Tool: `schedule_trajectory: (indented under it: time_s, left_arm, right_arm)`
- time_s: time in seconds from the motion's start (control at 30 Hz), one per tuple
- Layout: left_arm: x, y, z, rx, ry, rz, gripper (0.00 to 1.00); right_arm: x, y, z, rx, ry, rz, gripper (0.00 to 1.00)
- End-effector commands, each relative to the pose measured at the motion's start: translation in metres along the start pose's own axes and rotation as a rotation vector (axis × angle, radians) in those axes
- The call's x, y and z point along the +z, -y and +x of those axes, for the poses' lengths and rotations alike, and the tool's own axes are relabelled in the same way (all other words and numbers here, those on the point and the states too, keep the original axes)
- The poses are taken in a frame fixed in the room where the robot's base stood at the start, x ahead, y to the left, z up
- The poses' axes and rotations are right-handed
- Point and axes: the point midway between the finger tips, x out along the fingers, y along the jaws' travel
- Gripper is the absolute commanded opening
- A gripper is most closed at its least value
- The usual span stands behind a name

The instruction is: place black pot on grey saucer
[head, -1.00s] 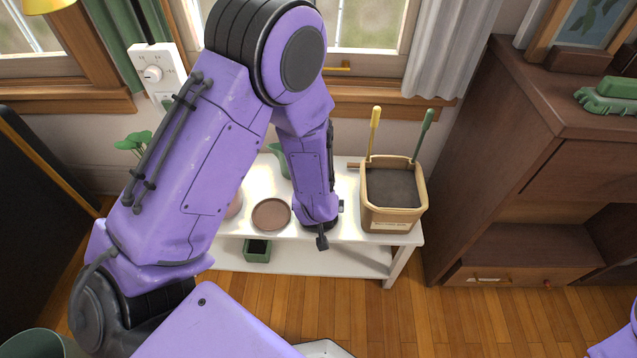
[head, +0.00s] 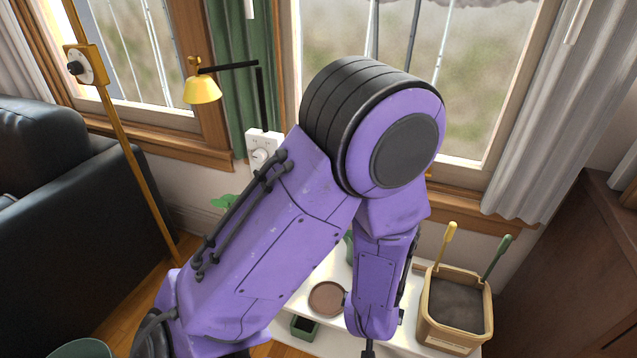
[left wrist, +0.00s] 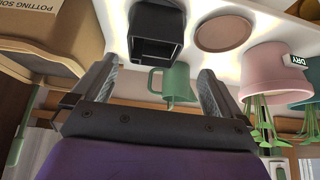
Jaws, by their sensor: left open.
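In the left wrist view, the black pot (left wrist: 155,38) is a square pot with its open mouth showing, on the white shelf. It is beyond the fingertips of my left gripper (left wrist: 160,66), which is open and empty. The pot looks apart from both fingers. A round brown saucer (left wrist: 226,33) lies beside the pot, and also shows in the head view (head: 326,298), left of my forearm. I see no clearly grey saucer. In the head view my arm hides the black pot, and only a bit of the left gripper shows at the bottom edge.
A tan potting soil box (head: 455,310) with two upright tool handles stands right of my arm. In the wrist view, a green mug-like vessel (left wrist: 172,82) and a pink pot (left wrist: 275,82) marked DRY are close by. A dark green pot (head: 304,326) sits on the lower shelf.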

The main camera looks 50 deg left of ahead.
Motion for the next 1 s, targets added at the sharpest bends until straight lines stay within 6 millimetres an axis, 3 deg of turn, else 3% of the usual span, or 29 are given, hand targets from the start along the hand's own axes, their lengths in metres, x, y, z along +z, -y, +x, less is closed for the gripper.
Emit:
schedule_trajectory:
  time_s: [0.2, 0.3, 0.4, 0.53, 0.97, 1.0]
  left_arm:
    - [0.096, 0.07, 0.054, -0.082, 0.093, 0.018, 1.0]
    - [0.142, 0.104, 0.065, -0.093, 0.135, 0.01, 1.0]
    - [0.173, 0.126, 0.066, -0.093, 0.165, -0.006, 1.0]
    - [0.186, 0.135, 0.066, -0.088, 0.177, -0.015, 1.0]
    - [0.186, 0.134, 0.066, -0.087, 0.176, -0.014, 1.0]
    - [0.186, 0.134, 0.066, -0.087, 0.176, -0.014, 0.87]
  right_arm:
    - [0.0, 0.0, 0.0, 0.0, 0.0, 0.0, 0.43]
    - [0.0, 0.0, 0.0, 0.0, 0.0, 0.0, 0.43]
    - [0.0, 0.0, 0.0, 0.0, 0.0, 0.0, 0.43]
    - [0.0, 0.0, 0.0, 0.0, 0.0, 0.0, 0.43]
    - [0.0, 0.0, 0.0, 0.0, 0.0, 0.0, 0.43]
    - [0.0, 0.0, 0.0, 0.0, 0.0, 0.0, 0.43]
